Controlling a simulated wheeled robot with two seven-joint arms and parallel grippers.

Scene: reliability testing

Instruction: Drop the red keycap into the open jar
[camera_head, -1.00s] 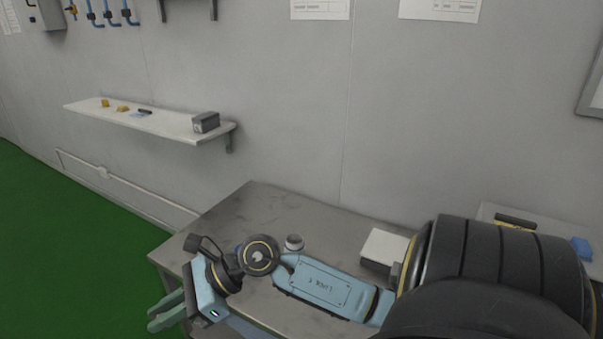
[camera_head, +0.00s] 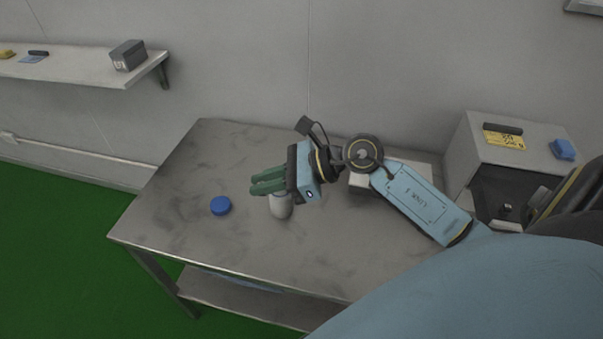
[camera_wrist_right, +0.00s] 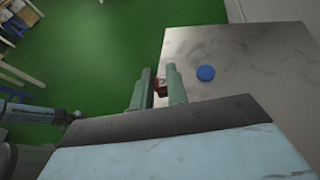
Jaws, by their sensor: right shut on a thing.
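My right gripper (camera_head: 257,184) is above the table, its fingers pointing left in the head view. In the right wrist view my right gripper (camera_wrist_right: 158,72) is shut on the small red keycap (camera_wrist_right: 160,86), which shows between the fingers. The keycap is hidden in the head view. The pale jar (camera_head: 281,208) stands on the table just below the fingers, which cover its top, so its mouth is hidden. The jar does not show in the wrist view.
A blue round lid (camera_head: 221,206) lies left of the jar on the grey table (camera_head: 190,245); it also shows in the wrist view (camera_wrist_right: 205,73). A white box (camera_head: 361,182) is behind my right arm. A grey cabinet (camera_head: 462,150) stands at right. A wall shelf (camera_head: 80,70) is at upper left.

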